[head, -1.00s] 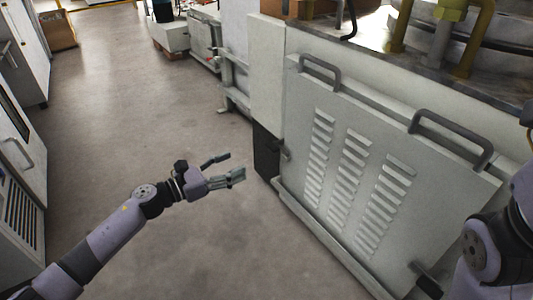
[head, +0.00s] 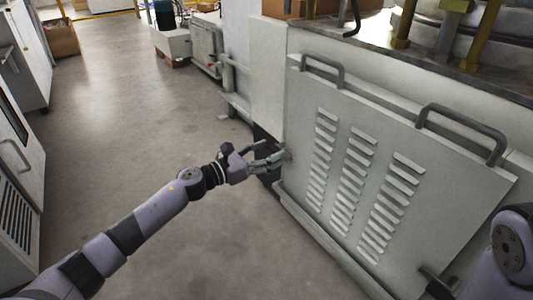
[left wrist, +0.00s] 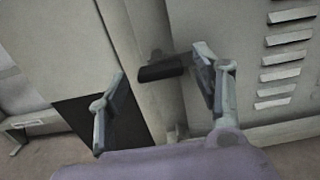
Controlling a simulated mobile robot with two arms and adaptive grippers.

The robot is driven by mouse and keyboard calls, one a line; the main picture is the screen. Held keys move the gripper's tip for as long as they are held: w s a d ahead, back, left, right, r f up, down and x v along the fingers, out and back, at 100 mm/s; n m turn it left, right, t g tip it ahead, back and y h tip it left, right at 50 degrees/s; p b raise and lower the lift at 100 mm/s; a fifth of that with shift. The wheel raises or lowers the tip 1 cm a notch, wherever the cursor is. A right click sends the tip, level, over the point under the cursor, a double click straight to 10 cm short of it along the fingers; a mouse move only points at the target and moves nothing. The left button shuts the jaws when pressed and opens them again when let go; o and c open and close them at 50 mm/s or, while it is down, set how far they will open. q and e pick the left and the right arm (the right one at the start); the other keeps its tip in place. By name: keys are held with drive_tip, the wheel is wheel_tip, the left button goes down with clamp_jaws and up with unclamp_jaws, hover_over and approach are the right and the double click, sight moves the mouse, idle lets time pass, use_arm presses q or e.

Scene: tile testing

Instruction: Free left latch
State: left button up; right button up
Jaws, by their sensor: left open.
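The louvred grey panel (head: 400,150) leans against the machine, with two handles along its top edge. The left latch (left wrist: 160,70) is a small dark piece at the panel's left edge in the left wrist view. My left gripper (head: 272,158) is open at that edge. In the left wrist view its two fingers (left wrist: 160,95) stand apart, one on each side of the latch, with the latch a little beyond or between the tips; contact cannot be told. In the head view the gripper hides the latch. A dark right latch (head: 436,284) shows at the panel's lower right.
A ledge (head: 325,240) runs along the panel's bottom. A dark recess (head: 266,170) lies behind my left gripper. White cabinets (head: 18,130) stand at the far left, and the floor between is clear. Part of my right arm shows at the right edge.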

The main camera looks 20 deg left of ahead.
use_arm(q)
drive_tip(key=shift+c, duration=0.4)
drive_tip(key=c, duration=1.1)
